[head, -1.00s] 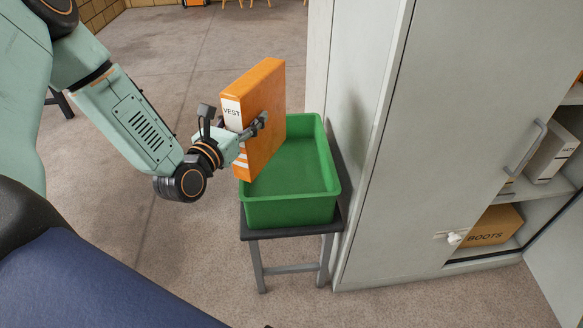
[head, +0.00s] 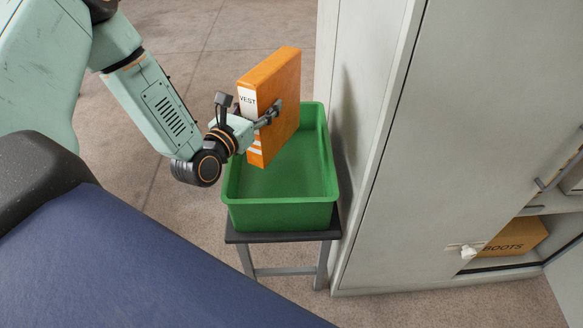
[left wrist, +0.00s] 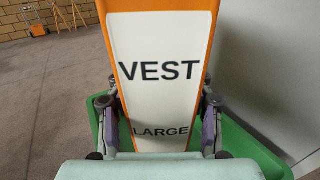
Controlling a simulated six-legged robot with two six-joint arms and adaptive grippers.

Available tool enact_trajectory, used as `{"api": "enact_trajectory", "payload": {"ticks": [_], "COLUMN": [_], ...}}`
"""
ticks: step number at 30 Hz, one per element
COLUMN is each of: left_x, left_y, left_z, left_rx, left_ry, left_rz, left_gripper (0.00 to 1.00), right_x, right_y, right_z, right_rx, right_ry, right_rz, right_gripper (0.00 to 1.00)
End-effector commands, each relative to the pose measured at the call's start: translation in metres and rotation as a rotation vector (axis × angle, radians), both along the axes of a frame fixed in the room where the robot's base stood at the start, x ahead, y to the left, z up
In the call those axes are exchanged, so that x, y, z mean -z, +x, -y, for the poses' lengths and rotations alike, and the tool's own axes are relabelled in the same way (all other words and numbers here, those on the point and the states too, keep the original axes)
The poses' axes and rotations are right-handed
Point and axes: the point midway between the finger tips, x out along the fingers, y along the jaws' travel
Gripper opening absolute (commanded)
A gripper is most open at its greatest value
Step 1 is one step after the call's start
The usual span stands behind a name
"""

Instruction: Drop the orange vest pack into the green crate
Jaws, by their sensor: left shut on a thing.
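The orange vest pack (head: 277,88) is a tall box with a white VEST label, held upright in my left gripper (head: 268,117). In the left wrist view the pack (left wrist: 160,70) fills the middle, its label reading VEST and LARGE, with a finger of my left gripper (left wrist: 160,125) on each side. The green crate (head: 282,216) stands open-topped on a small dark stand. The pack is over the crate's back left part in the head view. Its lower end shows against the crate's inside; its exact height cannot be told. My right gripper is not in view.
A tall grey cabinet (head: 400,130) stands close along the crate's right side. Its lower shelf holds a BOOTS box (head: 512,238). The dark stand (head: 285,237) carries the crate. Brown floor to the left is clear.

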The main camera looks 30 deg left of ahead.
Motion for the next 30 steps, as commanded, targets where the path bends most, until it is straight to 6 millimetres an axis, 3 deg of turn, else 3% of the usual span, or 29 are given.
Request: {"api": "enact_trajectory", "payload": {"ticks": [10, 22, 30], "left_x": [0.017, 0.061, 0.065], "left_y": [-0.006, -0.005, -0.002], "left_z": [0.001, 0.002, 0.002], "left_rx": [0.0, 0.0, 0.0], "left_ry": [-0.001, 0.0, -0.001], "left_rz": [0.003, 0.003, 0.004], "left_gripper": [0.12, 0.12, 0.12], "right_x": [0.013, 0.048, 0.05], "right_y": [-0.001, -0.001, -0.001], "right_z": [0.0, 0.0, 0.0], "right_rx": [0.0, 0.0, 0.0], "right_ry": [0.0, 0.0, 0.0], "right_rz": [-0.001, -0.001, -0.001], "right_gripper": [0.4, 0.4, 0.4]}}
